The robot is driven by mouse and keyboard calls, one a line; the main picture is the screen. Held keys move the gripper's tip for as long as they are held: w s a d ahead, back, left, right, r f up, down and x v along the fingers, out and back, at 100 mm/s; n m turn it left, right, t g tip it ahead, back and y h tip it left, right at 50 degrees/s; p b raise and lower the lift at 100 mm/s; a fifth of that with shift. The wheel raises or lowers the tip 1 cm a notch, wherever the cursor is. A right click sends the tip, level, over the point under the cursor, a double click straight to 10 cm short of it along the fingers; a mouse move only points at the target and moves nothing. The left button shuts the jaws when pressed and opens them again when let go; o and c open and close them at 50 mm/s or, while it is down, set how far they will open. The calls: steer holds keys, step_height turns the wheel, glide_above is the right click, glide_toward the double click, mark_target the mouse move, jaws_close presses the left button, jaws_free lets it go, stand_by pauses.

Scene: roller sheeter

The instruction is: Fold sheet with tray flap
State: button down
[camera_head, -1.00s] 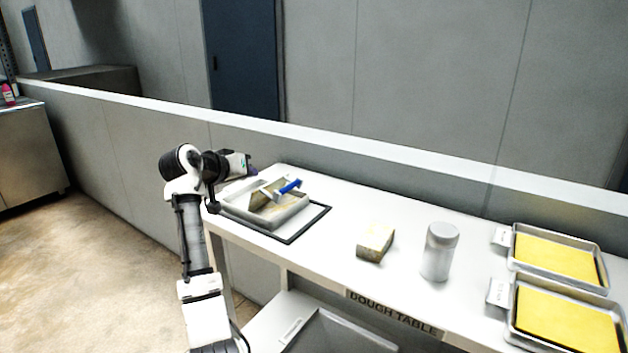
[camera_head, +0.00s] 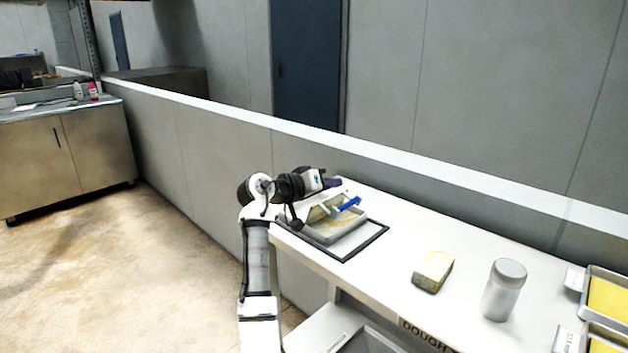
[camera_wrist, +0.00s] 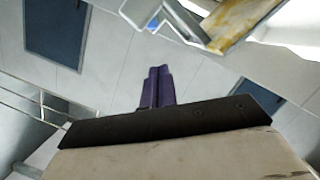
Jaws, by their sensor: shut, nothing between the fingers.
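The metal tray (camera_head: 345,233) sits at the left end of the white table inside a black frame. Its flap (camera_head: 322,210) stands tilted up, with a blue handle (camera_head: 348,204) at its upper edge. A yellowish, blotchy surface shows on the flap in the wrist view (camera_wrist: 238,20). The sheet cannot be told apart clearly from the flap and tray interior. My gripper (camera_head: 333,183), with purple fingers, is shut and empty, above and behind the tray, apart from the handle. The shut fingers also show in the wrist view (camera_wrist: 158,86).
A pale yellow block (camera_head: 433,272) and a grey lidded canister (camera_head: 503,290) stand right of the tray. Trays with yellow sheets (camera_head: 606,300) lie at the right edge. A low wall (camera_head: 440,185) runs behind the table (camera_head: 400,247). Open floor lies left.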

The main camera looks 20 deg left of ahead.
mark_target(336, 211)
steer(key=shift+s+d+f+p, duration=0.2)
steer(key=shift+d+f, duration=0.25)
steer(key=shift+f, duration=0.3)
steer(key=shift+s+d+f+p, duration=0.1)
steer(key=shift+s+d+f, duration=0.3)
steer(key=shift+f, duration=0.35)
steer(key=shift+w+d, duration=0.1)
steer(key=d+f+m+b, duration=0.1)
steer(key=f+b, duration=0.1)
steer(key=s+d+f+m+y+b, duration=0.1)
steer(key=d+m+b, duration=0.1)
steer(key=b, duration=0.1)
steer(key=shift+f+b, duration=0.3)
steer(key=shift+f, duration=0.05)
steer(key=shift+s+d+f+m+y+b, duration=0.15)
steer(key=shift+d+f+m+y+b, duration=0.15)
steer(key=shift+m+b, duration=0.35)
steer(key=shift+r, duration=0.1)
